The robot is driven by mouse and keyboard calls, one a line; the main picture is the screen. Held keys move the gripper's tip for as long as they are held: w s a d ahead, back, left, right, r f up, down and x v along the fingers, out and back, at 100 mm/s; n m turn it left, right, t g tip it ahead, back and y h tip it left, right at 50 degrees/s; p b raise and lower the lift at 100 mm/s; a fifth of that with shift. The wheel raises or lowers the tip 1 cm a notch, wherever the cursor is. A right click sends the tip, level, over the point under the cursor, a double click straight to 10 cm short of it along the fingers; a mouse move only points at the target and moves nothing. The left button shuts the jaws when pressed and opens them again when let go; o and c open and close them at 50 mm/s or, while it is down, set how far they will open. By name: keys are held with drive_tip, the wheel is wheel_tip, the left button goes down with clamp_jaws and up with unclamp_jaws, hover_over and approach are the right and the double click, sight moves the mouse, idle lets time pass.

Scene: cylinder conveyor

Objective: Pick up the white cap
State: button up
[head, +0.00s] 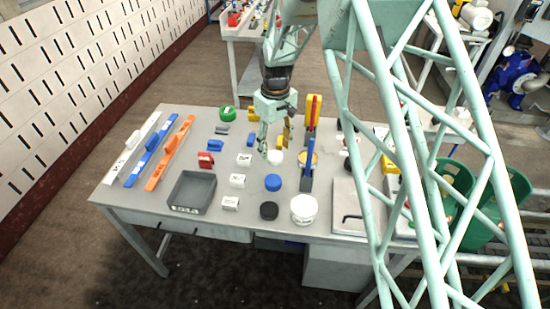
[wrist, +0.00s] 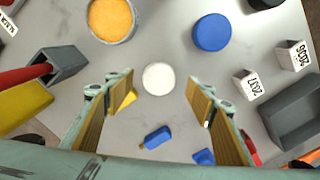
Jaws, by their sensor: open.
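The white cap (wrist: 158,78) is a small round white disc lying flat on the table. In the wrist view it lies just beyond and between the fingertips of my gripper (wrist: 160,98). In the head view the white cap (head: 275,157) is partly visible beside my gripper (head: 268,146), which hangs over the table pointing down. My gripper is open, with its two fingers wide apart and nothing between them. I cannot tell its exact height above the cap.
A blue round cap (wrist: 212,33) and a container with orange contents (wrist: 111,18) lie beyond the white cap. A small blue item (wrist: 156,138) lies closer in. A red-and-blue-handled holder (head: 308,165) stands right of my gripper. A grey tray (head: 183,209) sits front left.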

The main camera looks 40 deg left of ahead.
sight(276, 156)
drive_tip(key=shift+d+f, duration=0.1)
drive_tip(key=shift+f, duration=1.75)
drive_tip(key=shift+c, duration=0.4)
drive_tip(key=c, duration=0.8)
